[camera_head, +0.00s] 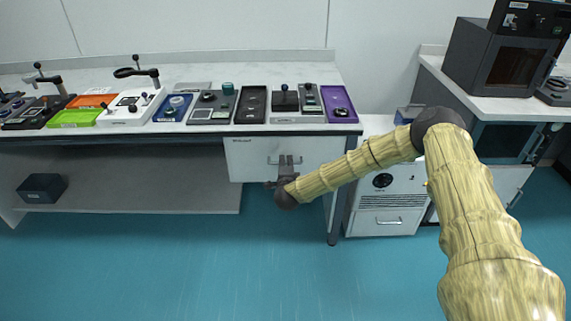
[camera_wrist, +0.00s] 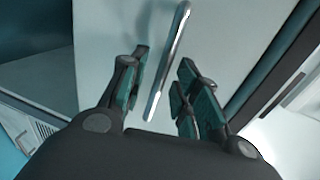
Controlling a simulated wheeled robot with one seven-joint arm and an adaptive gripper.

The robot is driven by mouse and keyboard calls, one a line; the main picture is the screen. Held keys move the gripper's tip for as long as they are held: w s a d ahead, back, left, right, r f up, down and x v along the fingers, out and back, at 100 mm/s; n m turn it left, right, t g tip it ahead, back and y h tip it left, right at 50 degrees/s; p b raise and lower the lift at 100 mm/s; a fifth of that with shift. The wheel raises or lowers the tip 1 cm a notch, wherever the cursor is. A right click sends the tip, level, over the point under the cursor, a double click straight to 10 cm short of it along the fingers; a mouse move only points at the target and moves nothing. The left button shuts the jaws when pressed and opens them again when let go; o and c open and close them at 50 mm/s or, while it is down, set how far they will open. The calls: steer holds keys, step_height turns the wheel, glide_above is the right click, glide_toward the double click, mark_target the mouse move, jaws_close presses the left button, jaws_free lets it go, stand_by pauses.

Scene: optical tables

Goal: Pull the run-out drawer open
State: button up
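The white drawer front (camera_head: 246,163) hangs under the long table's top, near its right end. It looks flush with the table's front, and a small label at its upper left is too small to read. My gripper (camera_head: 289,160) is at the right part of the drawer front and partly covers the handle. In the wrist view the slim metal bar handle (camera_wrist: 168,60) runs slantwise across the pale drawer front (camera_wrist: 222,35). My gripper's fingers (camera_wrist: 164,66) are open, one on each side of the handle, with visible gaps to it.
The long table (camera_head: 290,70) carries several trays and devices. A table leg (camera_head: 333,215) stands right of the drawer, beside a white cabinet (camera_head: 386,222). A dark box (camera_head: 42,187) lies on the lower shelf (camera_head: 130,198). The blue floor (camera_head: 190,270) in front is clear.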

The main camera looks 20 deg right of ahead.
steer(key=shift+w+d+f, duration=0.15)
steer(key=shift+w+d, duration=0.05)
steer(key=shift+w, duration=0.35)
jaws_close()
